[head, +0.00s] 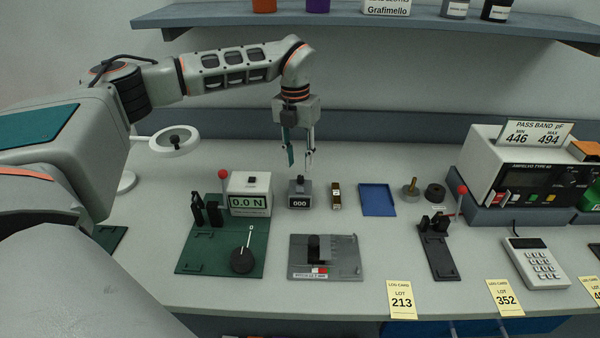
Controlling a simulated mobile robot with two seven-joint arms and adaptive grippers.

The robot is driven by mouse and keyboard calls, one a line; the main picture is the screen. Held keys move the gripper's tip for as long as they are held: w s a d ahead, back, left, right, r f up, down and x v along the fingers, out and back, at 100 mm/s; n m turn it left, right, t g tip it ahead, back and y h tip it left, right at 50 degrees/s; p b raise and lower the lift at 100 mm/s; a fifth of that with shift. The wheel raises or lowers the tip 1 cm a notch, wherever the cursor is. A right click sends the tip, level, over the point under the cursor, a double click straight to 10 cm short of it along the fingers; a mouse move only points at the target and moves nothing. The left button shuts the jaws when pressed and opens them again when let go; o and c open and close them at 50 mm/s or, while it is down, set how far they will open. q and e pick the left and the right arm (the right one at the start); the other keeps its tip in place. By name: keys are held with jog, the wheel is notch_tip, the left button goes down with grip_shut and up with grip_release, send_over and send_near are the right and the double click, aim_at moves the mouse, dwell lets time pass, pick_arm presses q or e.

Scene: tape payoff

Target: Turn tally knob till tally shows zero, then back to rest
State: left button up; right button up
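I see nothing between the fingers, and the gripper looks clear of the knob, though the exact gap is hard to judge. My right gripper is not in view.
Left of the tally stands a force meter (250,202) reading 0.0 N on a green plate (195,262). A small upright part (336,195) and a blue tray (378,200) sit to its right. A grey fixture (325,258) lies in front. A shelf (360,18) hangs above.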

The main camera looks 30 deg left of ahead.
aim_at(300, 176)
pick_arm(q)
jog(key=shift+d+f, duration=0.15)
jog(key=shift+f, duration=2.3)
grip_shut()
